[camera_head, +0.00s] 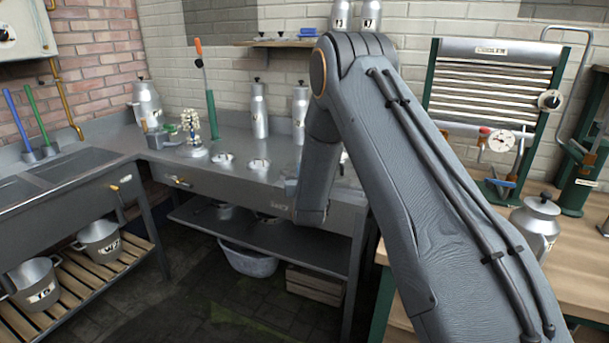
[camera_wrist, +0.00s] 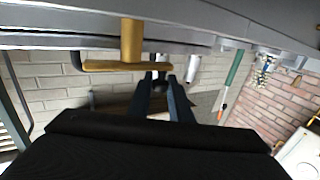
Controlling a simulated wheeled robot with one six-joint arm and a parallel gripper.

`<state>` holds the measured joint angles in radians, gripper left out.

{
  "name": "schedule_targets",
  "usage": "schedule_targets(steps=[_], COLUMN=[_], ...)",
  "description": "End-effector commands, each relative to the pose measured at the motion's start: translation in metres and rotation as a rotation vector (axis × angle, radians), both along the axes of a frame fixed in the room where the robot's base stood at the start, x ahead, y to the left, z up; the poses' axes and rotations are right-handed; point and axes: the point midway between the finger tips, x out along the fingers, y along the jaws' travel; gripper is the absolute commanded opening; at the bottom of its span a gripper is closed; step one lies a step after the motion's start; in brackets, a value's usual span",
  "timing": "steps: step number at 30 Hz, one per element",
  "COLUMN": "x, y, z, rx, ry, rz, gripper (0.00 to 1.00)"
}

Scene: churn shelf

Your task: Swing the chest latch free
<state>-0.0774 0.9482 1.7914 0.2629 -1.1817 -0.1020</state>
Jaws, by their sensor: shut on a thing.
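In the wrist view a brass T-shaped latch (camera_wrist: 131,42) stands out from a grey metal front, its stem meeting a crossbar. My gripper (camera_wrist: 161,77) is at the right end of that crossbar, its two dark fingers close together and shut on it. The exact contact is small and partly shaded. In the head view my gripper and this latch are hidden behind my arm. The grey metal front (camera_wrist: 215,30) fills the top of the wrist view; I cannot tell where the chest's edges lie.
In the head view a steel counter (camera_head: 235,170) runs along the wall with milk cans (camera_head: 259,112) and a green tool with an orange handle (camera_head: 207,85). Below are a lower shelf, a grey tub (camera_head: 248,262) and a crate (camera_head: 315,284). A wooden bench (camera_head: 575,265) stands right.

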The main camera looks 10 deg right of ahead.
Motion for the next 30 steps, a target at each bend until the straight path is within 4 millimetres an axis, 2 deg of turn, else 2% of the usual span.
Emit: schedule_targets(steps=[6,16,17,20,30], x=[0.003,0.0026,0.0026,0.0027,0.0001], y=[-0.001,-0.0024,-0.0024,-0.0024,-0.0008], z=[-0.0008,0.0001,0.0001,0.0001,0.0], rx=[0.001,0.0,0.0,0.0,0.0], ry=[0.0,0.001,0.001,0.001,0.001], rz=[-0.077,-0.087,-0.087,-0.087,-0.085], gripper=[0.0,0.0,0.2,0.36,0.36])
